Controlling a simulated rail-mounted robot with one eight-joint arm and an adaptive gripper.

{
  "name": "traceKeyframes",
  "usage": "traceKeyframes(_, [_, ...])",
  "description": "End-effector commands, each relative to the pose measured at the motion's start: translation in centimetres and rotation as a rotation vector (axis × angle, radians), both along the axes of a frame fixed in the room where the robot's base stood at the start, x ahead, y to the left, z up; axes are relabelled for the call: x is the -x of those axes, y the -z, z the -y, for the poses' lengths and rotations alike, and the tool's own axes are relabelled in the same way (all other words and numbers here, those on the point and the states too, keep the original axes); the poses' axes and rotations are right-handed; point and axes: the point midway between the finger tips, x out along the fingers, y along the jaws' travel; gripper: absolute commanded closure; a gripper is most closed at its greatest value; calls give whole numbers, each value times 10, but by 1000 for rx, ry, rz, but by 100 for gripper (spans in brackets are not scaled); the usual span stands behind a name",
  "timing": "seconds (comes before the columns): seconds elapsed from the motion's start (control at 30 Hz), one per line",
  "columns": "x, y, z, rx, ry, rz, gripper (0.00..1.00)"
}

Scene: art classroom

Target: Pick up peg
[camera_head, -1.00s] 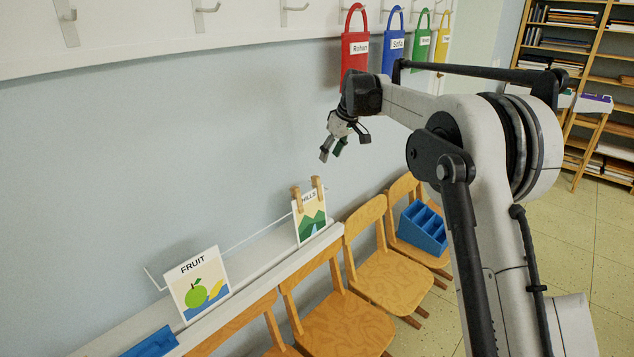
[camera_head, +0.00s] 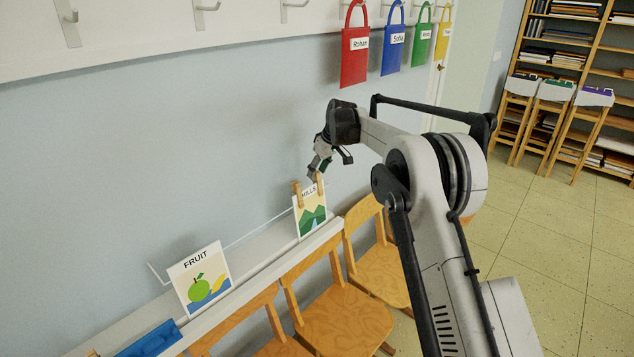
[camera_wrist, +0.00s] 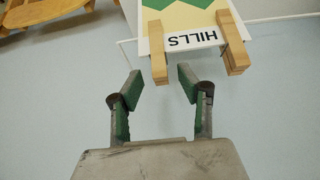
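Two wooden pegs clip the top edge of the HILLS card (camera_head: 312,218), which hangs on a thin white line. The left peg (camera_head: 297,195) and the right peg (camera_head: 318,188) stand upright in the head view. In the wrist view the card (camera_wrist: 187,18) is upside down, with one peg (camera_wrist: 156,50) near the middle and the other peg (camera_wrist: 233,42) to its right. My gripper (camera_head: 317,174) is just above the card's top, close to the right peg.
The FRUIT card (camera_head: 200,279) stands further left along a white ledge (camera_head: 262,250). A blue container (camera_head: 150,340) is at the lower left. Wooden chairs (camera_head: 345,318) line the ledge below. Coloured name bags (camera_head: 355,58) hang on the wall above.

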Motion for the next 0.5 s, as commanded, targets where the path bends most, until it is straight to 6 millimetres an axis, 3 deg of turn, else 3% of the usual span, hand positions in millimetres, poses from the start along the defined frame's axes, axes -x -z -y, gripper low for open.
traceKeyframes(0.5, [-8,48,-12,0,-1,0,64])
